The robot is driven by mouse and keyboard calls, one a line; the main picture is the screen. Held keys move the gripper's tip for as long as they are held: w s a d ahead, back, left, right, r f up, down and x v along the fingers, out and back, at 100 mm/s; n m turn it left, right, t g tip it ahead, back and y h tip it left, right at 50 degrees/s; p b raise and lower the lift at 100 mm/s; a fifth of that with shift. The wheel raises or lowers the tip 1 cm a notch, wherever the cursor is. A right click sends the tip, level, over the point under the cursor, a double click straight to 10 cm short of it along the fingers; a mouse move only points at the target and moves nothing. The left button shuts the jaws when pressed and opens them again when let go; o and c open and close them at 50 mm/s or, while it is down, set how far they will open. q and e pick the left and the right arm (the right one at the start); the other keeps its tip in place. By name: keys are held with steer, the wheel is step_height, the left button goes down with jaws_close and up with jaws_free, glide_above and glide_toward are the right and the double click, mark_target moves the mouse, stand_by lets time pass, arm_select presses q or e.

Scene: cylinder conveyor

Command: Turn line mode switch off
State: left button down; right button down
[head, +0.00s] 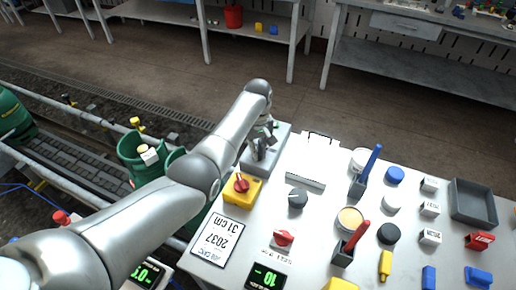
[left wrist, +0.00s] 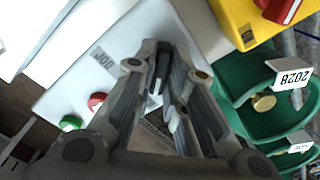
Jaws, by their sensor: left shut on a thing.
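The line mode switch sits on a light grey box (head: 247,165) at the left end of the table, partly covered by my gripper in the head view. My right gripper is not in view.
A yellow box with a red knob (head: 241,185) stands close beside the grey box. Red (left wrist: 97,101) and green (left wrist: 71,123) buttons are near my fingers. A green container (head: 137,172) is on the conveyor at left. Levers, knobs and small blocks cover the table at right.

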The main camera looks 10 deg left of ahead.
arm_select(q)
steer(key=m+p, duration=0.1)
steer(key=m, duration=0.2)
steer(key=shift+r+m, duration=0.15)
steer(key=shift+m, duration=0.25)
steer(key=shift+m+p, duration=0.6)
steer(key=shift+m, duration=1.6)
steer(key=c, duration=1.5)
jaws_free()
step_height(320, 180, up, 12)
steer(key=shift+f, duration=0.1)
